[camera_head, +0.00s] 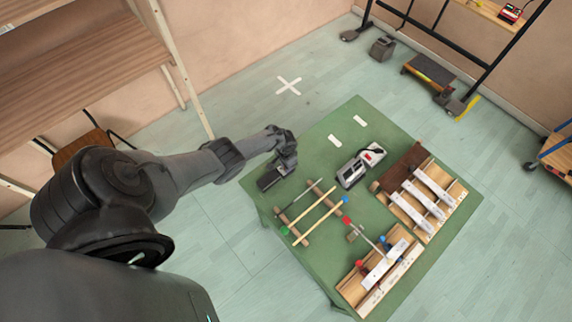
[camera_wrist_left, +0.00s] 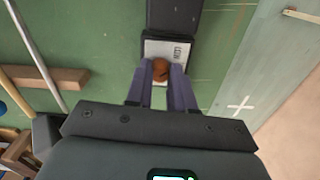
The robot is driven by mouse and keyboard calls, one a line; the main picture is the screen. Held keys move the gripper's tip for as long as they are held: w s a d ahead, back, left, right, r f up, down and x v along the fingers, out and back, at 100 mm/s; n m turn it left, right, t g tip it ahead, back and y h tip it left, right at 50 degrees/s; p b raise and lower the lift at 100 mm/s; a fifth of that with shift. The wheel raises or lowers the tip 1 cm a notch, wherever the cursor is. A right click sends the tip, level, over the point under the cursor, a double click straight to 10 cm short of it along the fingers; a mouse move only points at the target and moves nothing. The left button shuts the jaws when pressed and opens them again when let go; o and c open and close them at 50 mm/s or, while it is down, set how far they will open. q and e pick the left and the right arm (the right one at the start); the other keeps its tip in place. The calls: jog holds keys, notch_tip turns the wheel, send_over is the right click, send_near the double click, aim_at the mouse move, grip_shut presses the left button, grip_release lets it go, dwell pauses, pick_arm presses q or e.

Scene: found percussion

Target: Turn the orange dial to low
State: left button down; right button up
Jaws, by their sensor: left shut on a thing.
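The orange dial (camera_wrist_left: 160,70) is a small brown-orange knob on a pale plate (camera_wrist_left: 178,50) with dark lettering too small to read for sure. The plate belongs to a dark box (camera_wrist_left: 175,16), which also shows at the table's left corner in the head view (camera_head: 270,179). My left gripper (camera_wrist_left: 160,78) is shut on the dial, one finger on each side. In the head view the left gripper (camera_head: 284,165) is over the box, and the dial is hidden there. My right gripper is in neither view.
On the green table (camera_head: 330,125), several sticks and mallets (camera_head: 312,215) lie across wooden rests just right of the box. A grey device (camera_head: 360,166), metal bars on wooden frames (camera_head: 434,187) and a single-bar instrument (camera_head: 384,266) stand farther right. The table's far edge is mostly clear.

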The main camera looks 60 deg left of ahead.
pick_arm(q)
jog(key=shift+n, duration=0.5)
jog(key=c, duration=1)
grip_release()
